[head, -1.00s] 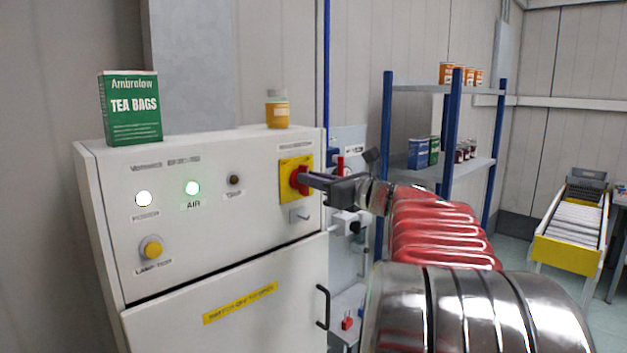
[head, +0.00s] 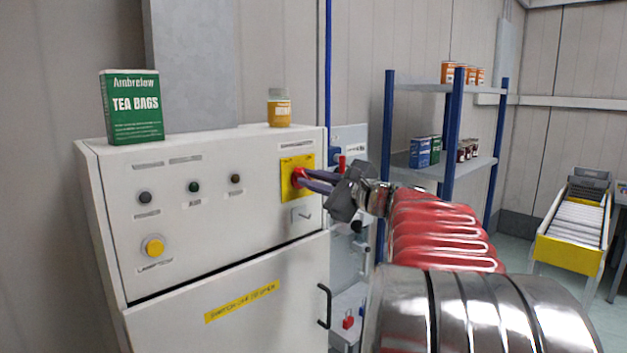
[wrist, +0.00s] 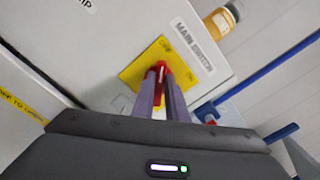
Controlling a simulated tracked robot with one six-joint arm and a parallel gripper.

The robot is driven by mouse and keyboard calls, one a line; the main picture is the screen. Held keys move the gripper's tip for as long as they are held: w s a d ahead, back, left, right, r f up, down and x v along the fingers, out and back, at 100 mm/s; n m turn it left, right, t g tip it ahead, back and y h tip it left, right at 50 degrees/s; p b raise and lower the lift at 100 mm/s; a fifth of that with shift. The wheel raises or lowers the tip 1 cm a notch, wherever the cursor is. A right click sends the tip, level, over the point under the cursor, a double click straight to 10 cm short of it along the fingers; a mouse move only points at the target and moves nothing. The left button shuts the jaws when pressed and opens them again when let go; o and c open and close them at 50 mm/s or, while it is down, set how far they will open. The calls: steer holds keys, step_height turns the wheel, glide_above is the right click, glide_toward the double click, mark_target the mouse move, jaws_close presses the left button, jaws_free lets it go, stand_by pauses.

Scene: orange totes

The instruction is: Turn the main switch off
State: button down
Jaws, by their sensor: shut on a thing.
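The main switch is a red rotary handle (head: 298,177) on a yellow plate (head: 291,188), at the upper right of a white cabinet's front. In the wrist view the red handle (wrist: 161,72) sits between my fingertips on the yellow plate (wrist: 140,76), beside a "MAIN SWITCH" label (wrist: 193,45). My gripper (head: 306,180) reaches in from the right and is shut on the handle. Its fingers hide part of the handle. The power lamp (head: 144,197), air lamp (head: 193,187) and third lamp (head: 235,179) are all dark.
A green tea bags box (head: 132,107) and an orange-labelled jar (head: 279,108) stand on the cabinet top (head: 210,138). A yellow button (head: 153,247) and a black door handle (head: 324,306) are on the front. A blue shelf rack (head: 450,150) stands behind my arm.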

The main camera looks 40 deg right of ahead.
steer(key=shift+a+f+n, duration=0.1)
steer(key=shift+f+n, duration=0.1)
steer(key=shift+n, duration=1.45)
steer(key=shift+a+f+n, duration=0.1)
steer(key=shift+f+n, duration=0.1)
steer(key=shift+n, duration=1.5)
steer(key=shift+a+f+n, duration=0.1)
steer(key=shift+f+n, duration=0.1)
steer(key=shift+n, duration=1.45)
steer(key=shift+f, duration=0.1)
steer(key=c, duration=1.8)
jaws_free()
steer(key=shift+o, duration=0.2)
steer(key=shift+s+d+r, duration=0.1)
steer(key=shift+r, duration=0.1)
steer(key=s, duration=1.3)
steer(key=shift+s+d, duration=0.15)
steer(key=shift+s, duration=0.15)
steer(key=shift+f, duration=0.1)
